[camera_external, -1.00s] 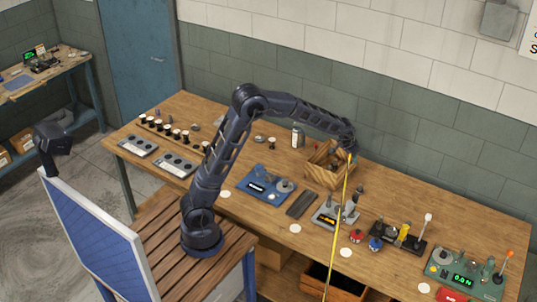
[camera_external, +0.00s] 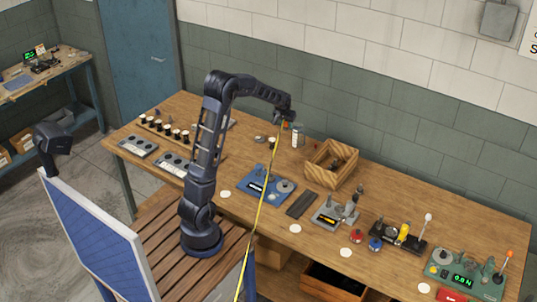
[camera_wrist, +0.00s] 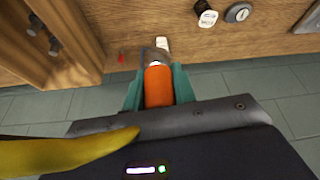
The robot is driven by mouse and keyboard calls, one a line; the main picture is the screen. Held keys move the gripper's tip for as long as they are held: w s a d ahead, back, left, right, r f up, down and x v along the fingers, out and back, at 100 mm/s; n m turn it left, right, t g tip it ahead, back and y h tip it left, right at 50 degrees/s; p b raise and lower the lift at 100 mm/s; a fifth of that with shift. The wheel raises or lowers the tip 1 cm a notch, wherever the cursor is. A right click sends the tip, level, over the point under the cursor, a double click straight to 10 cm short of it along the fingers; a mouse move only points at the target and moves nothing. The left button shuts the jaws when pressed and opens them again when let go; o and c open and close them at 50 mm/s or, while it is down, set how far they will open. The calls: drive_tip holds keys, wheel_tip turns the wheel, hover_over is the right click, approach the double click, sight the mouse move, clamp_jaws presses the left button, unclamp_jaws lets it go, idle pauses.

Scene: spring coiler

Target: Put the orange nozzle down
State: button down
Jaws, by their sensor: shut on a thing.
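The orange nozzle (camera_wrist: 158,87) is held between the teal fingers of my gripper (camera_wrist: 157,72) in the wrist view. The fingers press on it from both sides, and its tip points away toward the wooden tabletop (camera_wrist: 190,62). In the external view my gripper (camera_external: 285,124) is above the back of the bench, left of the wooden box, and only a small bit of orange shows there. A yellow hose (camera_external: 262,192) runs from the gripper down past the bench's front edge. It also shows large at the left of the wrist view (camera_wrist: 65,155).
The open wooden box (camera_external: 318,172) with dark parts inside stands right of my gripper. A bottle (camera_external: 297,137) is just behind it. A blue device (camera_external: 262,183), a dark pad (camera_external: 302,205) and a grey device (camera_external: 335,215) stand in front.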

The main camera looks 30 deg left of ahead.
drive_tip(key=s+a+n+y, duration=0.1)
drive_tip(key=s+a+n, duration=0.3)
drive_tip(key=a, duration=1.3)
drive_tip(key=m, duration=0.1)
approach(254, 151)
drive_tip(key=x, duration=0.6)
drive_tip(key=shift+w+d, duration=0.1)
drive_tip(key=shift+f, duration=0.1)
drive_tip(key=c, duration=1.1)
unclamp_jaws()
drive_tip(key=shift+c, duration=0.2)
